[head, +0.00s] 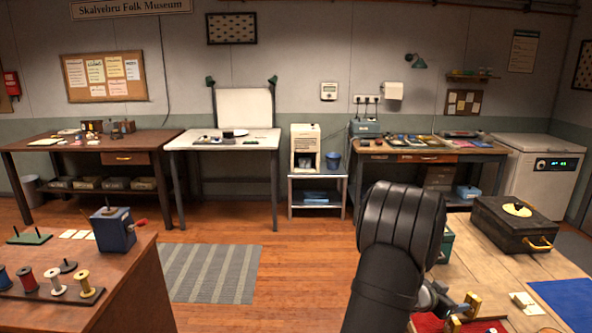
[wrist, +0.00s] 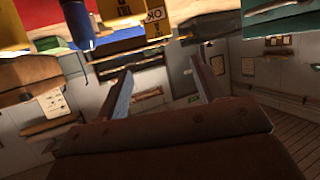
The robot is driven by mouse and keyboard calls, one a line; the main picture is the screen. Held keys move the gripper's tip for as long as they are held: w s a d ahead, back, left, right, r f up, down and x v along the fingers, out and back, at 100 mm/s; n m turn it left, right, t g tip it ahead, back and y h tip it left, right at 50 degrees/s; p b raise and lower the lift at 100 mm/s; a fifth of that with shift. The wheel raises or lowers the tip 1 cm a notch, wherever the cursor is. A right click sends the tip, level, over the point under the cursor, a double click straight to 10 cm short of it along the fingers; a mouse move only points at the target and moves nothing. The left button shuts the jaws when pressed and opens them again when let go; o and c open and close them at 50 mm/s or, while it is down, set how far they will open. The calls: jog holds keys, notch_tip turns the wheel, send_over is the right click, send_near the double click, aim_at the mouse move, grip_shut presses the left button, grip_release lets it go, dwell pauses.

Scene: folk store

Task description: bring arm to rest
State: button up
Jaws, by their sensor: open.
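My arm (head: 398,235) rises in the lower right of the head view, a black ribbed link bent at the top. My gripper (wrist: 162,65) shows in the wrist view with its two fingers apart and nothing between them. In the head view the arm link covers much of what lies behind it, and I cannot make out the fingers there. The wrist view is steeply tilted, with the walls of the room behind the fingers.
A wooden bench at right carries a black case (head: 512,228), a blue mat (head: 566,300) and red and brass items (head: 466,308) close to my arm. At left, a desk (head: 110,285) holds thread spools (head: 54,282) and a blue box (head: 113,230). Open floor (head: 290,275) lies between.

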aim_at(474, 297)
jog(key=x, duration=1.2)
jog(key=s+d+r, duration=0.3)
jog(key=s+r, duration=0.8)
jog(key=s+f+m+g+h, duration=0.15)
jog(key=s+m+g, duration=0.4)
jog(key=s, duration=1.55)
jog(key=w+f+g, duration=0.1)
jog(key=w+f, duration=0.6)
jog(key=w, duration=0.3)
jog(key=shift+w+a+f, duration=0.15)
jog(key=shift+w+f, duration=0.15)
jog(key=shift+y, duration=0.25)
